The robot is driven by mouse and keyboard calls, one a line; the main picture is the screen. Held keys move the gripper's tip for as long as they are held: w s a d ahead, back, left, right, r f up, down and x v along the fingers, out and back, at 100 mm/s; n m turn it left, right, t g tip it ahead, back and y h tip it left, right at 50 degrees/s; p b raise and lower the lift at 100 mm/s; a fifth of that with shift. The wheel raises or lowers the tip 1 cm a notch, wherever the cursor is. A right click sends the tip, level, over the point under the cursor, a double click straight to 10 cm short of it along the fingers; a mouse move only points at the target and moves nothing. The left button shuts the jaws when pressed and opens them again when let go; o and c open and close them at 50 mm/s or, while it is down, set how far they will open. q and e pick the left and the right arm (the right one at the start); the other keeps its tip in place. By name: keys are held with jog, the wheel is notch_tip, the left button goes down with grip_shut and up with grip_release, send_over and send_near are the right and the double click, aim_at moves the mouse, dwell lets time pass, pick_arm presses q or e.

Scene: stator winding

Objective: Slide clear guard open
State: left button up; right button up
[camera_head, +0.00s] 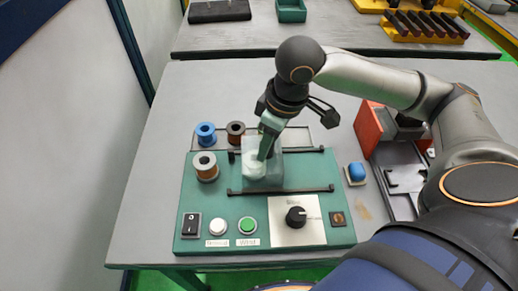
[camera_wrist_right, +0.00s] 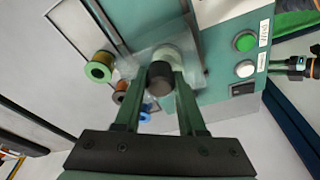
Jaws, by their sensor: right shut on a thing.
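The clear guard (camera_head: 276,172) is a see-through box on the green machine panel (camera_head: 210,218), between two black rails (camera_head: 280,190). A pale round part shows through it. My right gripper (camera_head: 264,153) reaches down at the guard from above. In the right wrist view its two green fingers (camera_wrist_right: 158,92) are shut on a dark round knob (camera_wrist_right: 160,76) at the guard, with the clear sheet (camera_wrist_right: 196,68) around them. My left gripper is not in the head view; what looks like it (camera_wrist_right: 290,66) shows small at the right edge of the wrist view, its jaws unclear.
Blue (camera_head: 206,133), dark brown (camera_head: 236,132) and copper (camera_head: 205,167) spools stand left of the guard. A switch (camera_head: 190,225), white and green buttons (camera_head: 247,225) and a black dial (camera_head: 296,216) lie in front. A red-sided fixture (camera_head: 368,128) stands right.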

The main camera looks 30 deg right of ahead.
jog(key=s+d, duration=0.5)
jog(key=d, duration=0.3)
jog(key=o, duration=1)
jog(key=shift+w+a, duration=0.1)
jog(key=shift+w, duration=0.05)
jog(key=shift+c, duration=0.2)
jog(key=p+v, duration=0.4)
jog(key=w+p+v, duration=0.1)
jog(key=p+v, duration=0.1)
jog(key=p, duration=0.1)
jog(key=shift+a, duration=0.3)
dwell(0.4)
dwell(0.4)
